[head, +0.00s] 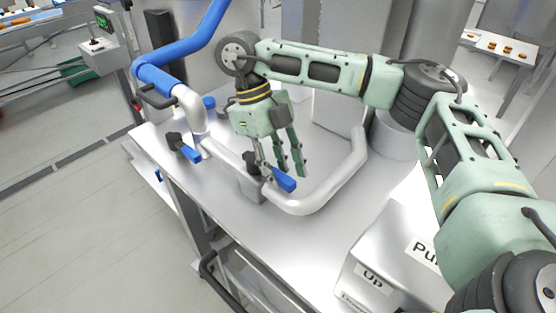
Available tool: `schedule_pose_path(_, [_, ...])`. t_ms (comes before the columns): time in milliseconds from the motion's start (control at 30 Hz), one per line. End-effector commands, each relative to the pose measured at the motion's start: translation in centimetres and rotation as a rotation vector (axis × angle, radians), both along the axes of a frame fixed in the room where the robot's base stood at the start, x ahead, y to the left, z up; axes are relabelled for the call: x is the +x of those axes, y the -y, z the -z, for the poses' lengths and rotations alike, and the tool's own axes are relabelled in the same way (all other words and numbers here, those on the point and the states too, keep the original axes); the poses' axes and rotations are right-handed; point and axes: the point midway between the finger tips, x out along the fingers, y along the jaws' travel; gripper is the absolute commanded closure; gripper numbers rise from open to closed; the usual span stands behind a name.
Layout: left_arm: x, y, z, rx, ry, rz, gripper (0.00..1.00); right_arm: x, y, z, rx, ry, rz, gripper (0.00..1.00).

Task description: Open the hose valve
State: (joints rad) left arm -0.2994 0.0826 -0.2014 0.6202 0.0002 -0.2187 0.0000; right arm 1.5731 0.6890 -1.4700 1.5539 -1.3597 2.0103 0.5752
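A metal pipe (318,203) runs along the steel table and bends up at the right. It carries a valve with a blue lever handle (285,180) near the middle. A second blue lever handle (189,153) with a dark knob sits further left. A thick blue hose (190,50) comes down from the top to the pipe's left end. My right gripper (281,172) points down at the middle valve, its fingers apart around or just behind the blue handle. I cannot tell whether they touch it. My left gripper is not in view.
The steel table (240,222) has bare space in front of the pipe. A control box with a green display (100,45) is at the upper left. Open floor lies left.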

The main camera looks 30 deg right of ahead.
Motion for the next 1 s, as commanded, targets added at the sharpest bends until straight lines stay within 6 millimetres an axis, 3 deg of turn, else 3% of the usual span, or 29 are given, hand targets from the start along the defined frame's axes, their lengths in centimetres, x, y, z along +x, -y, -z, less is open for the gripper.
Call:
schedule_pose_path(167, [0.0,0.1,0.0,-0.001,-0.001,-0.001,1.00,0.7,-0.3,-1.7,0.000,0.004,-0.001,0.62])
schedule_pose_path(600, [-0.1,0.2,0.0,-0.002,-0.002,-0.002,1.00,3.7,-1.3,-9.4,-0.002,0.006,0.000,0.62])
schedule_pose_path(800, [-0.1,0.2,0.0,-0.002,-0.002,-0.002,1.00,4.3,-1.5,-10.9,-0.001,0.002,0.001,0.62])
schedule_pose_path(1000, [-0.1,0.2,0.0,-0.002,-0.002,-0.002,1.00,4.3,-1.5,-11.1,0.001,0.002,0.000,0.62])
